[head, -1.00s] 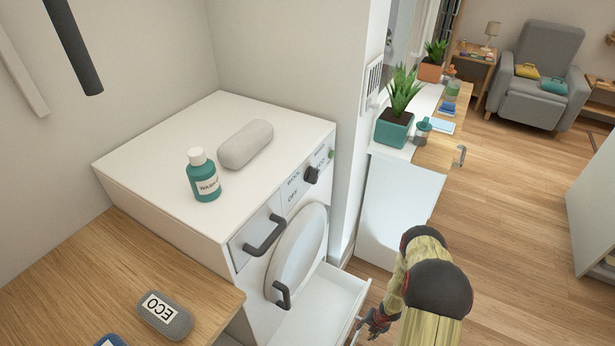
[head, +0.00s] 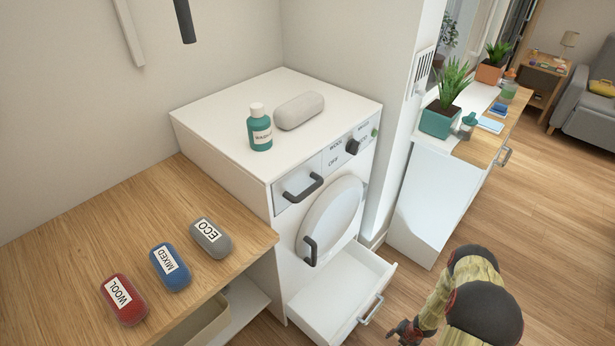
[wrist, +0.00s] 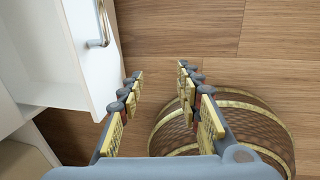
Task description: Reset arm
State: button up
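My gripper (head: 405,332) is low at the bottom right of the head view, to the right of the open drawer of the washing machine. In the wrist view my gripper (wrist: 158,75) points down at the floor, its two fingers apart with nothing between them. The white drawer (wrist: 85,50) with its metal handle (wrist: 101,25) is just left of the fingers, apart from them. My arm is folded at the bottom right of the head view.
The washing machine (head: 330,160) carries a teal bottle (head: 260,130) and a grey block (head: 299,111). Its drawer (head: 340,290) sticks out. Several labelled pouches lie on the wooden counter (head: 90,240). A round brown basket-like thing (wrist: 225,125) is below right of the fingers. Floor (head: 550,220) at right is clear.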

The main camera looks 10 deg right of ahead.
jog(key=s+d+r+m+g+h, duration=0.15)
jog(key=s+r+m+g, duration=0.3)
jog(key=s+m, duration=0.6)
jog(key=w+r+m, duration=0.2)
jog(key=r+m, duration=0.2)
jog(key=r, duration=0.6)
jog(key=w+d+r+m+g, duration=0.15)
jog(key=r+m, duration=0.25)
jog(key=r, duration=0.5)
jog(key=w+r+m, duration=0.2)
jog(key=r+m, duration=0.2)
jog(key=r, duration=0.6)
jog(key=s+a+r+m+t, duration=0.1)
jog(key=a+r+t, duration=0.2)
jog(key=a+r, duration=0.6)
jog(key=s+a+r+m+t, duration=0.1)
jog(key=a+r+t, duration=0.2)
jog(key=a+r, duration=0.6)
jog(key=s+a+r+m+t, duration=0.1)
jog(key=a+r, duration=0.8)
jog(key=r, duration=1.8)
jog(key=t, duration=0.2)
jog(key=shift+s+t, duration=0.25)
jog(key=shift+t, duration=0.15)
